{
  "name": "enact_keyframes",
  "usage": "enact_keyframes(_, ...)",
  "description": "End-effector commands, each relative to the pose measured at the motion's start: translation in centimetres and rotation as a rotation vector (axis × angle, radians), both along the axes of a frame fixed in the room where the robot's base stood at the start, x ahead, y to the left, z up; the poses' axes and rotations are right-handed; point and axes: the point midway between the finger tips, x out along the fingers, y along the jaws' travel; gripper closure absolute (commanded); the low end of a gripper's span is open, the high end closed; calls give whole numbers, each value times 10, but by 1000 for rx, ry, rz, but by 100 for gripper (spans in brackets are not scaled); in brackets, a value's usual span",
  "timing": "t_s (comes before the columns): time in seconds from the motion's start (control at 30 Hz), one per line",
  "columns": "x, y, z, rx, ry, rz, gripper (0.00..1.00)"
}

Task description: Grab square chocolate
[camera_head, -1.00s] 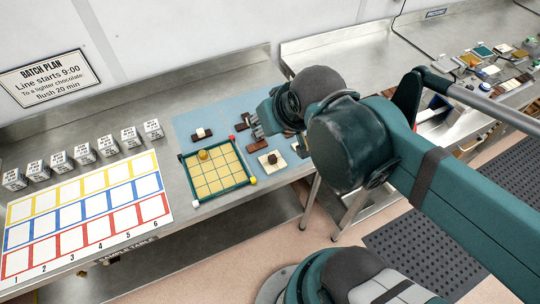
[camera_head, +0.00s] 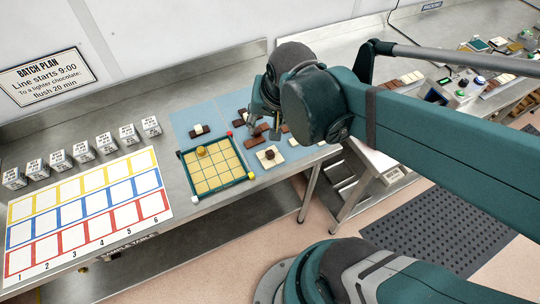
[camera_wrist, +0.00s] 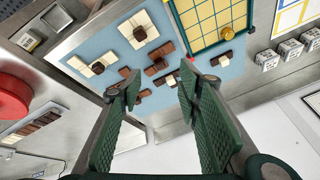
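Several chocolate pieces lie on a blue mat (camera_wrist: 85,52). In the wrist view, a pale square piece with a dark block on it (camera_wrist: 139,33) is at the mat's upper part, and another pale piece with a dark block (camera_wrist: 97,67) is to its left. Brown pieces (camera_wrist: 160,50) lie between and below them. In the head view, the pale square with the dark block (camera_head: 270,156) sits right of the grid board. My gripper (camera_wrist: 156,86) is open and empty above the mat; it also shows in the head view (camera_head: 257,125), partly hiding the brown pieces.
A green-framed yellow grid board (camera_head: 190,172) with a gold knob (camera_head: 201,151) stands left of the pieces. A sample chart (camera_head: 128,226) and several white labelled cubes (camera_head: 105,144) are further left. A second bench with equipment (camera_head: 462,90) is at right.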

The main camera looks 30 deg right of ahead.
Motion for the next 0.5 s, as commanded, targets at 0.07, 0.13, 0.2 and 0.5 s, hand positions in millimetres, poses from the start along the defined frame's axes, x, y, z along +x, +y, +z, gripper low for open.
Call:
enact_keyframes(0.07, 4, -2, -4, 24, 25, -58, 66)
enact_keyframes(0.13, 6, -4, -10, 45, 48, -113, 66)
enact_keyframes(0.2, 8, -5, -15, 65, 71, -168, 66)
enact_keyframes(0.5, 14, -11, -39, 137, 168, -410, 66)
